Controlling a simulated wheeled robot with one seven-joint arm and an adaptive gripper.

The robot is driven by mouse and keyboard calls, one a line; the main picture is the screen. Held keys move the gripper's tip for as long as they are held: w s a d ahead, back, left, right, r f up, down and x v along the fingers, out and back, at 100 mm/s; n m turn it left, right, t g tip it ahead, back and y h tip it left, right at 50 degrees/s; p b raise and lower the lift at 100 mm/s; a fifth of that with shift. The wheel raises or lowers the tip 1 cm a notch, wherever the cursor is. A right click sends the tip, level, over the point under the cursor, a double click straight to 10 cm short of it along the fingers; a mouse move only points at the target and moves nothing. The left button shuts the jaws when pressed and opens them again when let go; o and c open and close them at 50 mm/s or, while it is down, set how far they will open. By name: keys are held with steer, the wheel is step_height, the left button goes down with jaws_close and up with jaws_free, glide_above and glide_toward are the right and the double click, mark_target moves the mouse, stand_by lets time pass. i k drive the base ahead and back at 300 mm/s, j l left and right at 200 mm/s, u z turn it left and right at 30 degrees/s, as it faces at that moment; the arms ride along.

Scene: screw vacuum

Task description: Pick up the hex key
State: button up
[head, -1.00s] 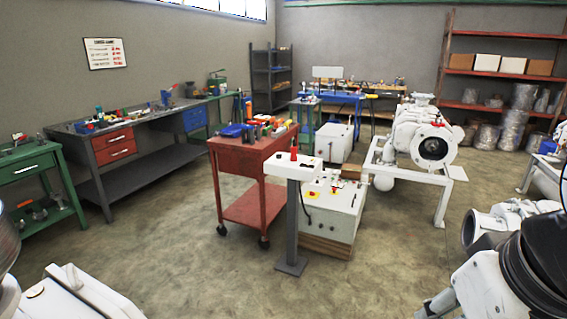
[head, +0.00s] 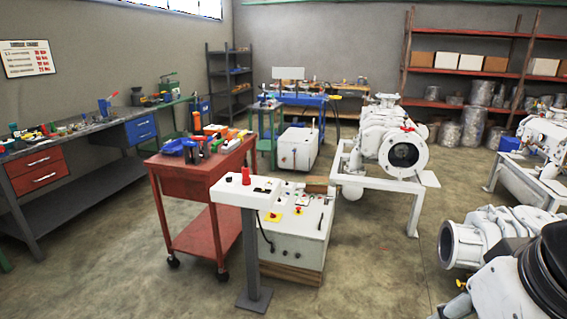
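I cannot make out a hex key for certain at this size. The red tool cart (head: 189,181) left of centre carries several small tools (head: 205,142) on its top, too small to tell apart. The long grey workbench (head: 100,138) on the left also bears small tools (head: 40,131). A white pedestal (head: 228,195) in front of the cart holds a small upright red item (head: 246,177). My gripper does not show; only a black and white part of my arm is at the lower right.
A white control box (head: 296,243) stands right of the pedestal. A white pump on a frame (head: 385,145) is behind it. Another white machine (head: 490,235) lies at the right, and a red shelf (head: 470,75) is at the back. Open floor (head: 110,270) lies at the lower left.

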mark_target(190, 144)
steer(key=i+j+u, duration=0.15)
steer(key=i+u, duration=0.2)
steer(key=i, duration=0.25)
steer(key=i+u, duration=0.35)
steer(key=i, duration=0.25)
steer(key=i+l+u, duration=0.25)
steer(key=i+u, duration=0.15)
steer(key=i, duration=0.15)
steer(key=i+j+u, duration=0.25)
steer(key=i, duration=1)
steer(key=i+j+z, duration=0.35)
steer(key=i, duration=0.15)
steer(key=i+j+z, duration=0.35)
steer(key=i+j, duration=0.1)
steer(key=i, duration=0.05)
